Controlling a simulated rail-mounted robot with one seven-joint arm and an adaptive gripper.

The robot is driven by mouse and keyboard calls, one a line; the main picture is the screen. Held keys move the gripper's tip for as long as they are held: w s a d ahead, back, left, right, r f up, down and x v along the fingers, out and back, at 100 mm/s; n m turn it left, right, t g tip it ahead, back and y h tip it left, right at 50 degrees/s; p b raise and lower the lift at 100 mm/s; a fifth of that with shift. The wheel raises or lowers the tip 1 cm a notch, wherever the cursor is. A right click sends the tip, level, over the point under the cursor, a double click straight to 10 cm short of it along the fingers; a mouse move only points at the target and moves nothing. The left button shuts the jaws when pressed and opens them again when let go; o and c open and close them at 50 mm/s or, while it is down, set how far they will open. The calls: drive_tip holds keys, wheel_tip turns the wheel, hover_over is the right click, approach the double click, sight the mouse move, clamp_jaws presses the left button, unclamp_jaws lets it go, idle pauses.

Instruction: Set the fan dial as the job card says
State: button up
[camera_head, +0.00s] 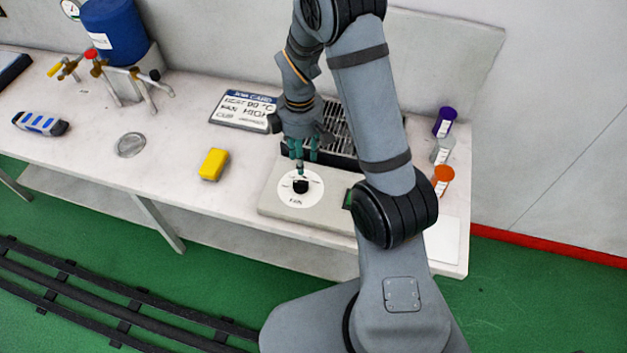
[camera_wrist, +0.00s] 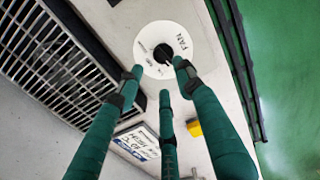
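The fan dial is a black knob (camera_head: 300,186) on a round white disc marked FAN, set in a pale panel (camera_head: 325,211). The knob also shows in the wrist view (camera_wrist: 163,54), but its setting is too small to read surely. My gripper (camera_head: 301,162) is just above the dial, pointing down. Its three green fingers (camera_wrist: 160,78) are spread apart with nothing between them, and the knob shows beyond their tips. The job card (camera_head: 243,109) lies behind and left of the dial; its fan line appears to read HIGH. It also shows in the wrist view (camera_wrist: 138,143).
A dark grille (camera_head: 341,128) is right behind the dial panel. A yellow block (camera_head: 214,164) and a round metal dish (camera_head: 130,145) lie to the left. Purple (camera_head: 445,121), grey (camera_head: 440,150) and orange-topped (camera_head: 443,178) containers stand at the right end of the bench.

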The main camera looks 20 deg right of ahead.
sight(301, 185)
wheel_tip(301, 185, down, 10)
drive_tip(key=shift+w+r+p, duration=0.1)
drive_tip(key=shift+r+p, duration=0.1)
drive_tip(key=shift+p, duration=0.4)
drive_tip(key=shift+c, duration=1.4)
clamp_jaws()
